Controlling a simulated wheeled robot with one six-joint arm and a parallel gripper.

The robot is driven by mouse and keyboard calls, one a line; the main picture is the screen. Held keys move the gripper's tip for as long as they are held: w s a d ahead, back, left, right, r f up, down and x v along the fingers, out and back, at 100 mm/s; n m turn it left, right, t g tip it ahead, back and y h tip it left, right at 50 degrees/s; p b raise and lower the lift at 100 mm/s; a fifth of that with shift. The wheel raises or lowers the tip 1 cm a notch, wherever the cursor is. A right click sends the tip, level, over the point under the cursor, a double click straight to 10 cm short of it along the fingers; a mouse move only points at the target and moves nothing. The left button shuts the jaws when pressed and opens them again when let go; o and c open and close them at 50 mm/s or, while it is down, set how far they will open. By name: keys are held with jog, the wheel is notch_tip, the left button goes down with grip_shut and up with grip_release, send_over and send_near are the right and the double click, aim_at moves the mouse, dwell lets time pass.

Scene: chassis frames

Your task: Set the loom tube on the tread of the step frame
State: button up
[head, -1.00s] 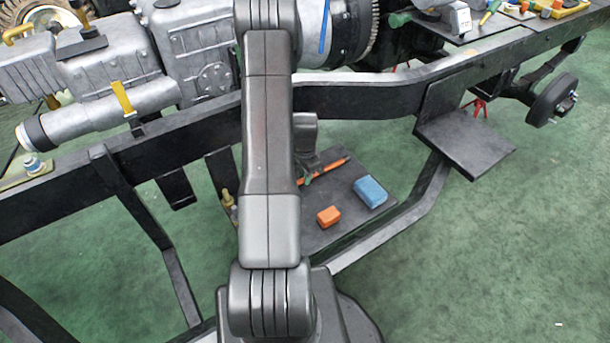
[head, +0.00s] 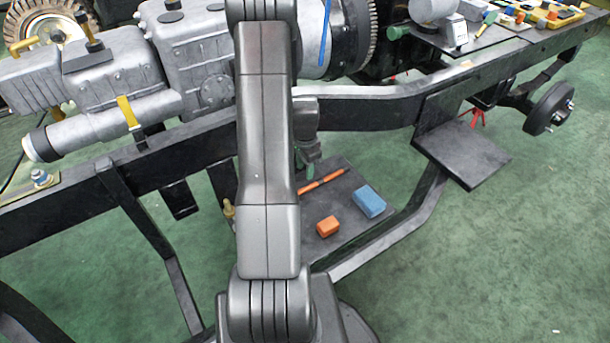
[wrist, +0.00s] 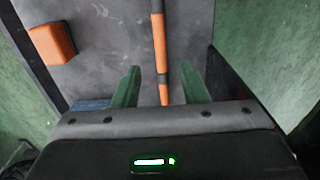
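The loom tube (head: 333,177), a thin orange rod with a dark band, lies on the dark flat plate I take for the tread of the step frame (head: 345,222). In the wrist view the tube (wrist: 158,40) runs down the picture between my two green fingertips. My gripper (head: 309,172) is near the tube's left end in the head view, apparently just above it. In the wrist view my gripper (wrist: 160,88) is open, with a gap on both sides of the tube. The tube's near end is hidden by the gripper body.
An orange block (head: 327,226) and a blue block (head: 369,201) lie on the same plate. A brass-coloured fitting (head: 229,210) stands left of my arm. The dark chassis rail (head: 370,112) runs above and behind. A second dark plate (head: 462,158) juts out at right.

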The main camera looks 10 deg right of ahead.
jog(key=shift+r, duration=1.6)
